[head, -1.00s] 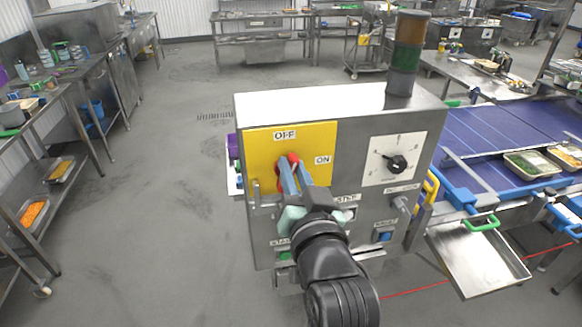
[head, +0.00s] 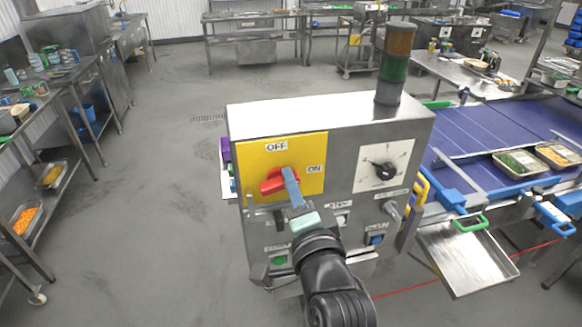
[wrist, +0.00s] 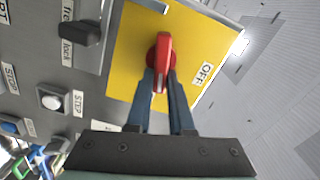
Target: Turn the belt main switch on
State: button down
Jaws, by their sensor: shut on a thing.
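The belt main switch is a red rotary handle (head: 271,186) on a yellow plate (head: 250,150) on the steel control box. In the head view the handle lies nearly level, its right end towards the ON label (head: 315,168); the OFF label (head: 276,146) is above it. My gripper (head: 287,180) reaches the handle from the lower right and partly covers it. In the wrist view the blue fingers of my gripper (wrist: 160,88) stand on both sides of the red handle (wrist: 163,52), gripping it. The OFF label (wrist: 207,73) is to the right there.
A black dial (head: 384,170) and several buttons share the box front, including a green one (head: 279,260). A signal tower (head: 394,62) stands on the box. The blue conveyor (head: 480,130) is at the right. Open floor (head: 150,210) is at the left.

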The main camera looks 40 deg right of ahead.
jog(key=shift+f+m+p, duration=0.25)
jog(key=shift+m+p, duration=0.2)
jog(key=shift+m, duration=1.05)
jog(key=shift+f, duration=0.1)
jog(key=c, duration=0.8)
grip_release()
jog(key=shift+s, duration=0.1)
jog(key=b+v, duration=0.2)
jog(key=v, duration=1)
jog(key=shift+s+b, duration=0.4)
jog(key=shift+w+a, duration=0.1)
jog(key=shift+a, duration=0.1)
